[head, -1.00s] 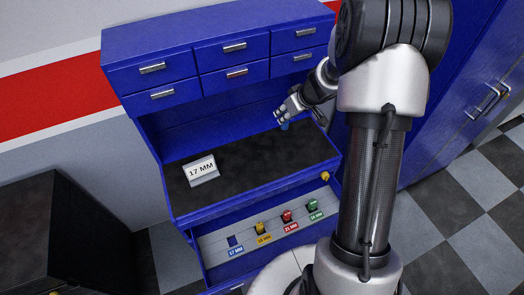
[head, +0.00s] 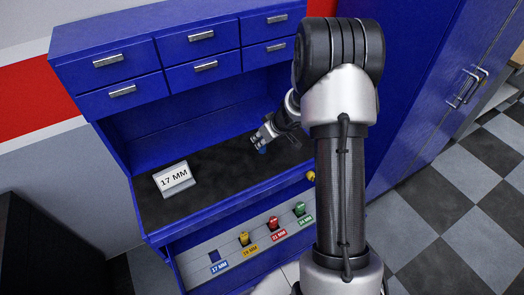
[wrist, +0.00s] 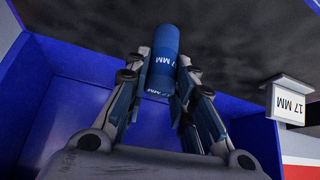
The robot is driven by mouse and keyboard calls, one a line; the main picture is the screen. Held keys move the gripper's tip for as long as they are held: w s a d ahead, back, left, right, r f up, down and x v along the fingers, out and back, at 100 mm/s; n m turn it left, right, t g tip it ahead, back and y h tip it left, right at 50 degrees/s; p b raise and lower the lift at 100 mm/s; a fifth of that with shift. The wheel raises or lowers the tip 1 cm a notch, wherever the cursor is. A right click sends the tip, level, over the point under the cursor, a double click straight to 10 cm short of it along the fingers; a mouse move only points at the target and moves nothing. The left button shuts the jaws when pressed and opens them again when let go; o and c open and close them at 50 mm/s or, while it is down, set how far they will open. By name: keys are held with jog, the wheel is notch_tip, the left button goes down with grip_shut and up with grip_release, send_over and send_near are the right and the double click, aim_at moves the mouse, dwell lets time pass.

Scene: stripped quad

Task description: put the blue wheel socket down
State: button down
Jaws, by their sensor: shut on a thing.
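The blue wheel socket (wrist: 162,62) is a blue cylinder marked 17 MM. In the wrist view it sits between the fingertips of my gripper (wrist: 160,75), which is shut on it. In the head view my gripper (head: 263,140) is over the dark worktop (head: 215,165) of the blue workbench, and the socket (head: 262,149) shows as a small blue spot below the fingers. I cannot tell whether the socket touches the worktop. A white 17 MM sign (head: 174,178) stands on the worktop to the left; it also shows in the wrist view (wrist: 288,100).
Below the worktop an open drawer (head: 190,262) has an empty blue slot (head: 214,256) labelled 17 MM, with yellow (head: 244,239), red (head: 272,224) and green (head: 299,209) sockets beside it. Worktop between sign and gripper is clear. Blue cabinets (head: 440,80) stand at right.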

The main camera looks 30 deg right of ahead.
notch_tip(320, 180, down, 4)
jog(key=b, duration=0.2)
jog(key=shift+f+b, duration=0.15)
jog(key=shift+b, duration=0.25)
jog(key=c, duration=1.4)
grip_release()
jog(key=shift+o, duration=0.2)
